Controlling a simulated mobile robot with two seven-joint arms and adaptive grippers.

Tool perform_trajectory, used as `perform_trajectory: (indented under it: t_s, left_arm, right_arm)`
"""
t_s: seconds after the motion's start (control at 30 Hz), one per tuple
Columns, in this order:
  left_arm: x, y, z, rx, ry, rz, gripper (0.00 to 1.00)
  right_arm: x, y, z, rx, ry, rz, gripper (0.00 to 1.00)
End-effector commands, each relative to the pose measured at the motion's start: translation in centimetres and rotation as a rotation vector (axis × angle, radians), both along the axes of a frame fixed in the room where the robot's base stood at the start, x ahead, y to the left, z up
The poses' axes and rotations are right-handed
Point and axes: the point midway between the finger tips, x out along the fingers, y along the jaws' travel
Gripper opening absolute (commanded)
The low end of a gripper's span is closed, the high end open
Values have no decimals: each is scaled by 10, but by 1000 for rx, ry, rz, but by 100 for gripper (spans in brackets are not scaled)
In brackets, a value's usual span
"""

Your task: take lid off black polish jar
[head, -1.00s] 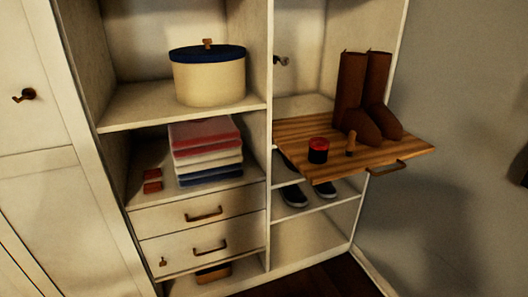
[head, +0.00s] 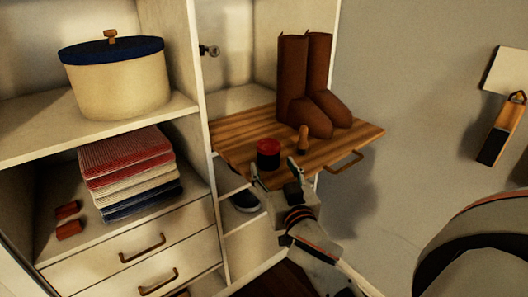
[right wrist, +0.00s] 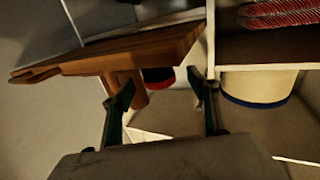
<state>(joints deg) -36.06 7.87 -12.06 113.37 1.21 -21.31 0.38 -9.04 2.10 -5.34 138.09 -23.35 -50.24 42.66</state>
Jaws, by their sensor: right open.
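The polish jar (head: 268,155), black with a red lid, stands on the striped wooden pull-out shelf (head: 240,138) near its front left edge. Its lid is on. My right gripper (head: 276,170) is open and empty at the front edge of the shelf, just before the jar. My left gripper is not in view.
A small wooden-handled item (head: 303,140) stands right of the jar, close to my right finger. Brown boots (head: 312,90) stand behind it. The shelf has a front handle (head: 344,162). Folded towels (head: 128,170) and a lidded cream box (head: 118,85) sit left.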

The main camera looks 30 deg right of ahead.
Motion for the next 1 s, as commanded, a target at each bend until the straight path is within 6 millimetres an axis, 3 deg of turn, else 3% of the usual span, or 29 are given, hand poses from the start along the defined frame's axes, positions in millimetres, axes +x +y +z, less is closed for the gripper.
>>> perform_trajectory:
  t_s: [0.3, 0.6, 0.93, 1.0]
  left_arm:
    - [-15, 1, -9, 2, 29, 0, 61]
    - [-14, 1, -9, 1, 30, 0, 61]
    - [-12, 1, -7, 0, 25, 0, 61]
    - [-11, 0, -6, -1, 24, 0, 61]
  right_arm:
    - [28, -11, 2, -2, -3, 1, 59]
    - [64, -28, 2, -2, 0, 1, 59]
    - [71, -30, 1, 1, 1, 1, 59]
    - [71, -30, 1, 1, 1, 1, 44]
